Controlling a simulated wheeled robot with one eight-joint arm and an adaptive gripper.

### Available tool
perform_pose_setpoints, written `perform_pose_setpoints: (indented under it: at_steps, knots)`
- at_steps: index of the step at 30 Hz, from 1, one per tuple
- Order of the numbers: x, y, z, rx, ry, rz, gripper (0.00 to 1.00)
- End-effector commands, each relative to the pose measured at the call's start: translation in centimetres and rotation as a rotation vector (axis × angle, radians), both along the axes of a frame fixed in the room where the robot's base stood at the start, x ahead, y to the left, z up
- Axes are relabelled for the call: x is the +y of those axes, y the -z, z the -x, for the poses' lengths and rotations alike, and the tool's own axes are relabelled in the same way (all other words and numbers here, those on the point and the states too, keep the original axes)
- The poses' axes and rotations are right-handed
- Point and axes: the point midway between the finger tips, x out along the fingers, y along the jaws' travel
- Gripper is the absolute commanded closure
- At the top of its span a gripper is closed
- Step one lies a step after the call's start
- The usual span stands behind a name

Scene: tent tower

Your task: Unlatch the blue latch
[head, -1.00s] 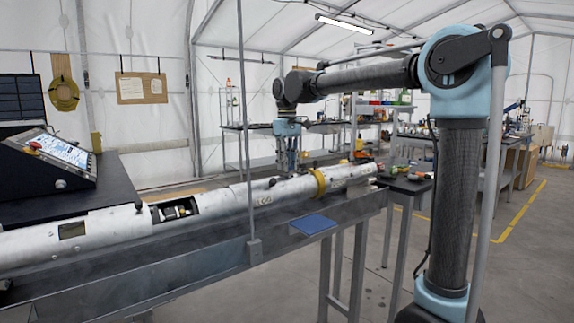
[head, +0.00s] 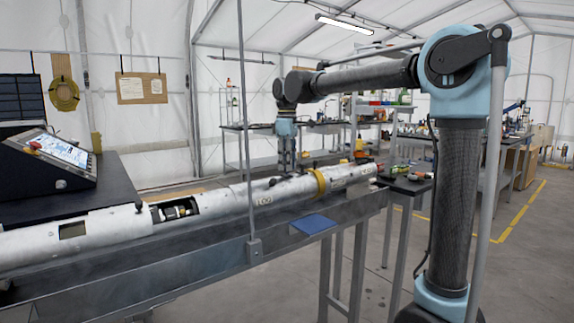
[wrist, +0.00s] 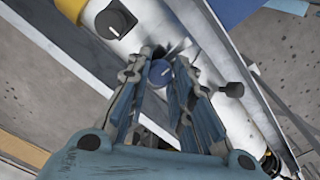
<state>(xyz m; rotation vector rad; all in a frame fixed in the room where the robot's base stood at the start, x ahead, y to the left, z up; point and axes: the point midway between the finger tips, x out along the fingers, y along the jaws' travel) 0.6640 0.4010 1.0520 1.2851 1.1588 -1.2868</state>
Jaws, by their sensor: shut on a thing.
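The blue latch (wrist: 160,73) is a small round knob with a light mark on its face, set on the white tube (wrist: 245,125). In the wrist view my gripper (wrist: 166,62) points down at the tube with a finger on each side of the knob, shut on it. In the head view my gripper (head: 287,173) reaches down to the long white tube (head: 225,203), just left of the yellow ring (head: 319,183). The latch cannot be made out there behind the fingers.
A black knob (wrist: 116,19) stands beside the yellow ring, and another black knob (wrist: 232,90) is on the tube's other side. A blue pad (head: 313,224) lies on the metal stand's edge (head: 215,250). A control console (head: 50,165) stands at the left.

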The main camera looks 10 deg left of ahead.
Motion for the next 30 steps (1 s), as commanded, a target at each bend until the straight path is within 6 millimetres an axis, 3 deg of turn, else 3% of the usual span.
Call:
perform_pose_setpoints:
  at_steps: [10, 11, 13, 24, 30]
  knots:
    - [-0.2, 0.0, -0.4, -0.008, 0.002, 0.002, 1.00]
    - [-0.2, 0.0, -0.4, -0.008, 0.002, 0.002, 0.73]
    - [-0.1, 0.0, -0.4, -0.006, 0.002, 0.002, 0.58]
    - [-0.1, -0.2, -0.1, -0.003, 0.000, 0.000, 0.58]
    - [0.0, -2.1, -0.1, -0.002, 0.000, 0.000, 0.58]
